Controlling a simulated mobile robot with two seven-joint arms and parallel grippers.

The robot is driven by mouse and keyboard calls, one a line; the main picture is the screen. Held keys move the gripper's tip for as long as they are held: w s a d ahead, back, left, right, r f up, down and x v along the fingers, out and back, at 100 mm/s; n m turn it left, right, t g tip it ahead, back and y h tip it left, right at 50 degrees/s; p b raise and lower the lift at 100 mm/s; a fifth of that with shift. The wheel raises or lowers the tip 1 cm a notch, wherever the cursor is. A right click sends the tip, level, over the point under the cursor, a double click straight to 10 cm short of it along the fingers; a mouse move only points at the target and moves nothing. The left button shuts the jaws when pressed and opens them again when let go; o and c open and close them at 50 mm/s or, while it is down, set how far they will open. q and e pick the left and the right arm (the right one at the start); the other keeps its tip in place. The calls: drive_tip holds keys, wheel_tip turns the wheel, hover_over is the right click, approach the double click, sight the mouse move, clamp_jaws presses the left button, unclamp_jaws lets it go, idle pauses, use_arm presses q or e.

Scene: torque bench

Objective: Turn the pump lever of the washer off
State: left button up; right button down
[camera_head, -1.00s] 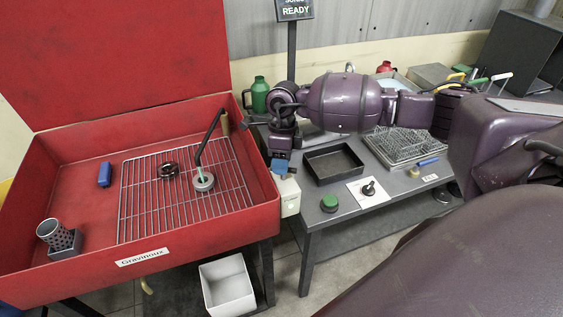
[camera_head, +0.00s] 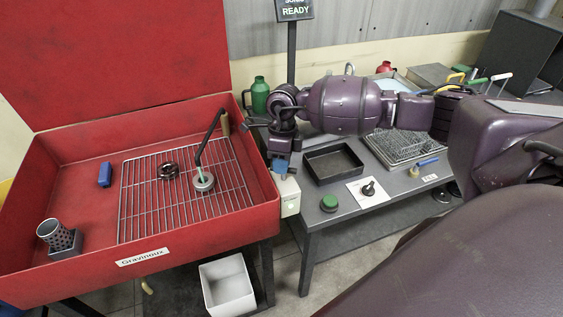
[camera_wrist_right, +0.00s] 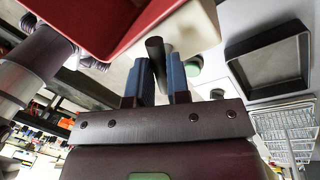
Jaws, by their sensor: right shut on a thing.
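The red washer (camera_head: 190,240) stands at the left with its lid up. A pale control box (camera_head: 289,205) is on its right side and also shows in the right wrist view (camera_wrist_right: 197,28). My right gripper (camera_head: 280,168) points down at the top of this box. In the right wrist view its blue fingers (camera_wrist_right: 162,78) are shut on a dark round lever handle (camera_wrist_right: 155,48), which I take as the pump lever. In the head view the lever is hidden behind the gripper. My left gripper is not in view.
The grey bench (camera_head: 330,215) at the right holds a black tray (camera_head: 333,162), a green button (camera_head: 329,203) and a dark knob on a white plate (camera_head: 354,196). A white bin (camera_head: 228,288) stands on the floor below the washer. A green flask (camera_head: 259,95) stands behind.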

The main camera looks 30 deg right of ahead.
drive_tip(key=shift+r, duration=0.1)
drive_tip(key=m+p, duration=0.1)
drive_tip(key=m, duration=0.3)
drive_tip(key=shift+d+t+p, duration=0.15)
drive_tip(key=shift+t+p, duration=0.25)
drive_tip(key=m+p, duration=0.1)
drive_tip(key=m, duration=0.1)
drive_tip(key=m+p, duration=0.1)
drive_tip(key=m, duration=0.2)
drive_tip(key=shift+d+t+y, duration=0.15)
drive_tip(key=shift+t+y, duration=0.15)
drive_tip(key=shift+t, duration=0.1)
drive_tip(key=shift+m+p, duration=0.65)
drive_tip(key=shift+m, duration=0.65)
drive_tip(key=shift+d+t, duration=0.1)
drive_tip(key=shift+t, duration=0.2)
drive_tip(key=c, duration=1.1)
unclamp_jaws()
drive_tip(key=shift+s, duration=0.1)
